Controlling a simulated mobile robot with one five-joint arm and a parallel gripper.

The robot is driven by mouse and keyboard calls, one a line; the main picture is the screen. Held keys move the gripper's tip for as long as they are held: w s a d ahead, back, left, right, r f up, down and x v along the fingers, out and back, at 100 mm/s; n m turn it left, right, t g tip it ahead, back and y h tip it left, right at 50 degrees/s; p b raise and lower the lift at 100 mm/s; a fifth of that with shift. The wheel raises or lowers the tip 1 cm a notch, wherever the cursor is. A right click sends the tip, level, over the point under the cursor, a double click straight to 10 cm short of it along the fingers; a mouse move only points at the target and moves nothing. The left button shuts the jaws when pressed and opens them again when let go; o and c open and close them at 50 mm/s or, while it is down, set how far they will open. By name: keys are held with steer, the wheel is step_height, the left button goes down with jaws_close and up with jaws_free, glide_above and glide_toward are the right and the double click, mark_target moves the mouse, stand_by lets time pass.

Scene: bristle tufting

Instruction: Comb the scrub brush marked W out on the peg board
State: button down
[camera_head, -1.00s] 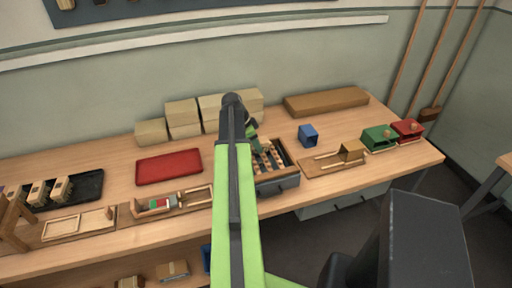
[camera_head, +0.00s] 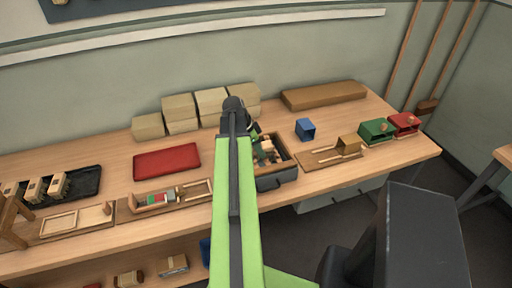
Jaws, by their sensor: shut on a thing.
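My gripper (camera_head: 257,140) is partly hidden behind my green and black arm. It is shut on a tan wooden piece (camera_head: 267,148), which looks like a scrub brush block; no letter W is readable on it. The piece is at or just above a dark open box (camera_head: 285,174) with a wooden rim, whose inside I take for the peg board. The arm hides the box's left part, and I cannot tell whether the piece touches the pegs. Several similar tan blocks (camera_head: 34,188) with dark marks stand on a black tray (camera_head: 85,184) at the left; their marks are too small to read.
A red mat (camera_head: 167,161) lies left of my arm. Tan blocks (camera_head: 179,107) are stacked behind it. A blue open box (camera_head: 305,130), a wooden board with a block (camera_head: 347,146), and green (camera_head: 377,131) and red (camera_head: 405,123) boxes stand right. The bench's front edge is close.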

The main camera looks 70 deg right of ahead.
steer(key=shift+s+a+f, duration=0.15)
steer(key=shift+s+a, duration=0.25)
steer(key=shift+a, duration=0.15)
steer(key=shift+d, duration=0.1)
steer(key=shift+w+d, duration=2.55)
steer(key=shift+d, duration=0.55)
step_height(320, 180, up, 6)
steer(key=p, duration=0.6)
